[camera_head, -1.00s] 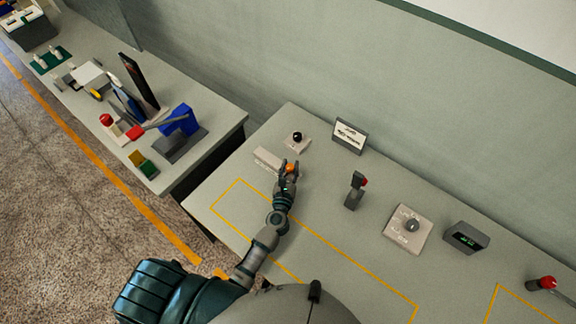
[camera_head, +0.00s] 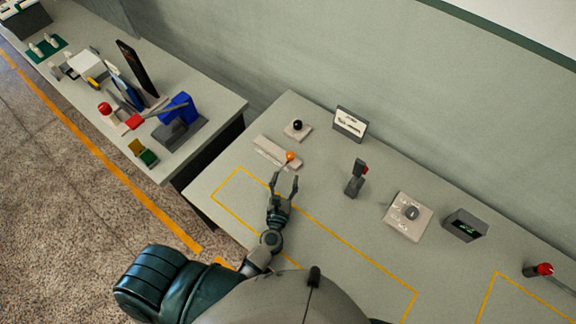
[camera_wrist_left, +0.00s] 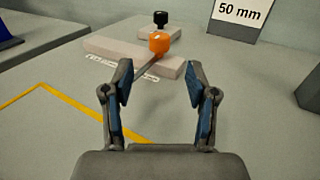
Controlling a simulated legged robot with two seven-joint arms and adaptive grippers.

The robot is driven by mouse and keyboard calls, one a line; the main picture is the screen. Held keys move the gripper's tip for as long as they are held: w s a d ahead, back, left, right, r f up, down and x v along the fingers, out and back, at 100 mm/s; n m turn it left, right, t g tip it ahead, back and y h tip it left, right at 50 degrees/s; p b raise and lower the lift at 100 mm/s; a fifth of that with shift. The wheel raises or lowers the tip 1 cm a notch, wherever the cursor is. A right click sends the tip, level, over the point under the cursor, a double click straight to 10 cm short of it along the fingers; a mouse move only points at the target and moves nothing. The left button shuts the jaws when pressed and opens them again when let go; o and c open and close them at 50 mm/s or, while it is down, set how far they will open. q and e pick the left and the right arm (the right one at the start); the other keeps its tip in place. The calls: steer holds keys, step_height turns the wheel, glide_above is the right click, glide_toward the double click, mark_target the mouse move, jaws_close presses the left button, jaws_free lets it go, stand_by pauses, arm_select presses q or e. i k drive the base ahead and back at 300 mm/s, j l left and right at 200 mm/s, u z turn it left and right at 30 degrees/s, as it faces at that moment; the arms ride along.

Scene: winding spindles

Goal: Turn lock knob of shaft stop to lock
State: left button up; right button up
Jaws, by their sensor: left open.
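An orange ball knob (camera_head: 290,156) on a thin lever stands at the right end of a long pale plate (camera_head: 270,149). In the left wrist view the orange knob (camera_wrist_left: 159,42) is upper centre, beyond my fingertips. A black knob (camera_head: 297,124) sits on a small pale base just behind. A grey dial (camera_head: 412,212) sits on a square marked plate to the right. I cannot tell which of these is the shaft stop's lock knob. My left gripper (camera_head: 284,178) is open and empty, just in front of the orange knob and apart from it. My right gripper is out of view.
A sign (camera_head: 349,122) reading "50 mm" stands behind the pale plate. To the right are a grey post with a red top (camera_head: 355,179), a small display box (camera_head: 466,225) and a red knob (camera_head: 544,269). The bench in front is bare, with yellow lines.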

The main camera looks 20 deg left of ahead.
mark_target(298, 124)
steer(key=k, duration=1)
